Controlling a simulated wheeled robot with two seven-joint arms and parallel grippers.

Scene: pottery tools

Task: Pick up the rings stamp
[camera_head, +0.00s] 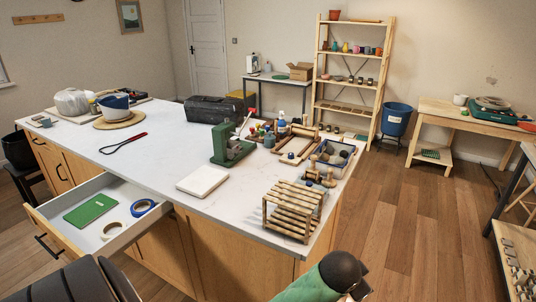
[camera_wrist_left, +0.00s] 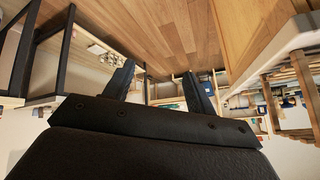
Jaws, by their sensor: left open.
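Several small wooden stamps (camera_head: 314,177) stand on the counter behind the slatted wooden rack. I cannot tell which piece is the rings stamp, as the patterns are too small to see. My left gripper (camera_wrist_left: 160,70) is open and empty in the left wrist view, with floor and furniture beyond its fingers. It is apart from the stamps. A green and black part of my arm shows at the bottom of the head view, but no fingers show clearly there. My right gripper is not in view.
The slatted wooden rack (camera_head: 290,211) stands at the counter's near right corner. A white slab (camera_head: 202,181) and a green press (camera_head: 230,145) lie to its left. An open drawer (camera_head: 106,229) juts out at the left. Floor (camera_head: 400,230) is clear right of the counter.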

